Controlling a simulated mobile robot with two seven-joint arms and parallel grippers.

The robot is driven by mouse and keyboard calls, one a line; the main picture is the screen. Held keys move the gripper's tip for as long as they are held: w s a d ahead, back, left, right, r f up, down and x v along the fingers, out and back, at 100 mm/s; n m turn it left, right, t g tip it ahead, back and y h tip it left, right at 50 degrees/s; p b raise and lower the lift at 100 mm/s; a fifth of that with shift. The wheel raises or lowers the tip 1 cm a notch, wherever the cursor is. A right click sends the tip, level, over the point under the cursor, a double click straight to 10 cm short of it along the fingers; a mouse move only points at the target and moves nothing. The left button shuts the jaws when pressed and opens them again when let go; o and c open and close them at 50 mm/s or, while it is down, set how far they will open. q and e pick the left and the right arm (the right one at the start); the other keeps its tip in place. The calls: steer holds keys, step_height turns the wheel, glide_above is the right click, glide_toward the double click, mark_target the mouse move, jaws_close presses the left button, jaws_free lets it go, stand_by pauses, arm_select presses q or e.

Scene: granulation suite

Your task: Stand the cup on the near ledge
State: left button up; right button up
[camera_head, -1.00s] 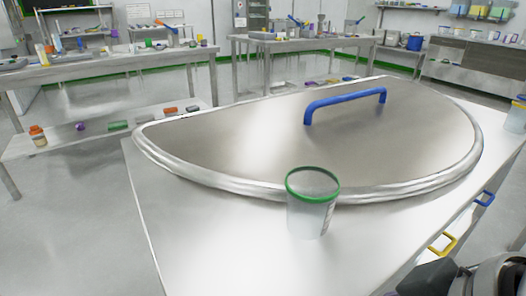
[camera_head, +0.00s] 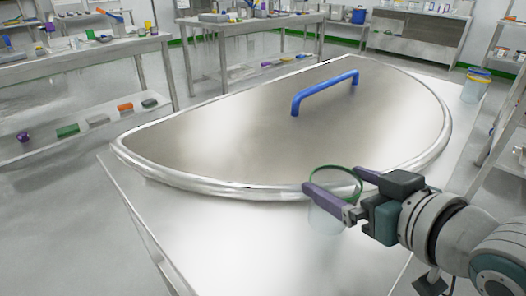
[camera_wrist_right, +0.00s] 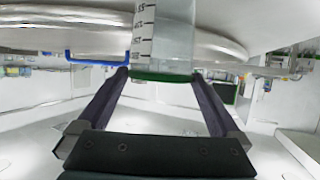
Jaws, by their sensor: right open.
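The cup (camera_head: 326,218) is clear with a green rim and stands upright on the flat steel top, in front of the curved lid edge. My right gripper (camera_head: 334,183) is open at the cup's rim, one purple finger on the near side and one on the far side. In the right wrist view the cup (camera_wrist_right: 163,40) appears rim-down, with printed marks, between the open fingertips (camera_wrist_right: 160,76); I cannot tell whether they touch it. The bare steel strip (camera_head: 230,235) in front of the lid may be the near ledge. My left gripper is out of view.
The large half-round steel lid (camera_head: 225,125) with a blue handle (camera_head: 325,90) lies behind the cup. A yellow-rimmed container (camera_head: 474,88) stands at the far right of the top. The strip left of the cup is clear. Benches with tools stand behind.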

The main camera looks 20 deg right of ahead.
mark_target(322, 176)
steer(key=x, duration=0.2)
steer(key=b+x, duration=0.1)
steer(key=x, duration=0.1)
steer(key=shift+f, duration=0.35)
steer(key=shift+w+b, duration=0.3)
steer(key=c, duration=1.2)
steer(key=shift+o, duration=0.2)
